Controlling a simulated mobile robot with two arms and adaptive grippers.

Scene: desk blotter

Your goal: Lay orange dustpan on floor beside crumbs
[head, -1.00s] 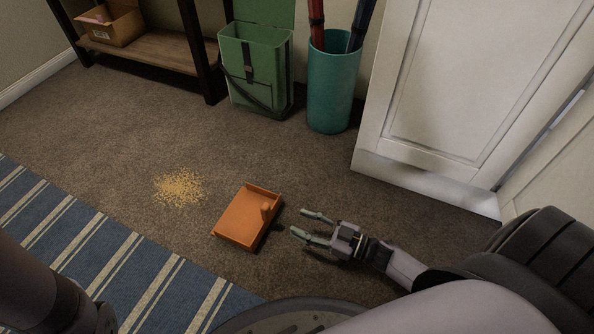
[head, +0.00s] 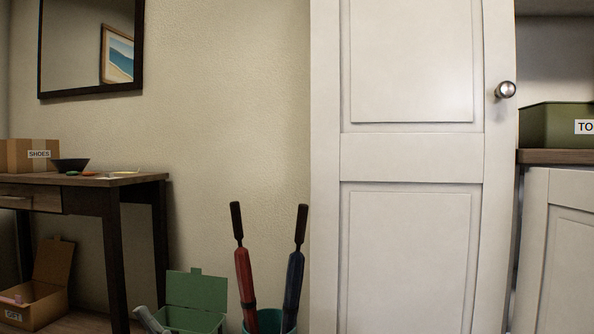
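The orange dustpan, the crumbs and the floor around them are out of view now, below the bottom edge of the head view. My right gripper is out of view.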

